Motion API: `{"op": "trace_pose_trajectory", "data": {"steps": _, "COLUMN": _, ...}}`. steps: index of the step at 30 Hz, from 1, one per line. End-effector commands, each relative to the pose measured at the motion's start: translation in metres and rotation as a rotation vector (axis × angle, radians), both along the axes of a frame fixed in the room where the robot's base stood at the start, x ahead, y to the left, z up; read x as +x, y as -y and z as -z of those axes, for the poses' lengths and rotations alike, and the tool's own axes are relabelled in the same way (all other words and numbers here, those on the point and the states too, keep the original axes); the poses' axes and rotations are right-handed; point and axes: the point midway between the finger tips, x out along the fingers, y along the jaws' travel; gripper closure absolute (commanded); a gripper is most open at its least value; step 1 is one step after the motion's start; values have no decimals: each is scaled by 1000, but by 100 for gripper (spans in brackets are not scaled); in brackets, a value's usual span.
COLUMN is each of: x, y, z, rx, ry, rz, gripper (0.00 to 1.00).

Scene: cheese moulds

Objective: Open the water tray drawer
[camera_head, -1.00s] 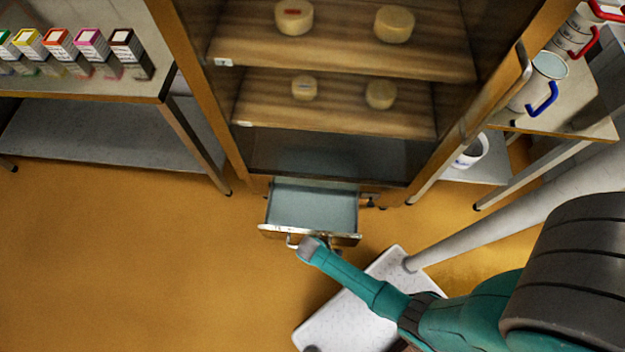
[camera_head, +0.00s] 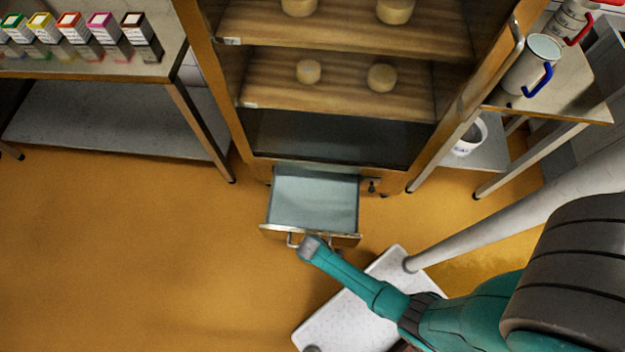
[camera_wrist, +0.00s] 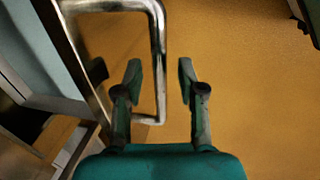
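The water tray drawer (camera_head: 312,200) is pulled part way out from the bottom of the wooden cabinet, and its pale blue-grey inside looks empty. Its metal handle (camera_head: 292,241) is on the front, partly hidden by the end of my arm. In the wrist view the handle (camera_wrist: 158,45) is a shiny bent bar. My gripper (camera_wrist: 160,75) has its fingers apart, one on each side of the bar, with visible gaps. The left finger is on the drawer-front side of the bar. The fingertips are hidden in the head view.
The cabinet shelf (camera_head: 340,90) above holds round cheeses. A table (camera_head: 90,75) with several coloured boxes stands at the left. The floor (camera_head: 120,240) at left is clear.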

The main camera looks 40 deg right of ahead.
Motion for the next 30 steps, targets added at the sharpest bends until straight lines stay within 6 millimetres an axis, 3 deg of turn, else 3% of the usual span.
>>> {"op": "trace_pose_trajectory", "data": {"steps": 13, "x": -1, "y": -2, "z": -10, "rx": 1, "ry": 2, "rz": -1, "gripper": 59}}
{"op": "trace_pose_trajectory", "data": {"steps": 30, "x": -14, "y": -14, "z": -96, "rx": 0, "ry": 1, "rz": -2, "gripper": 59}}
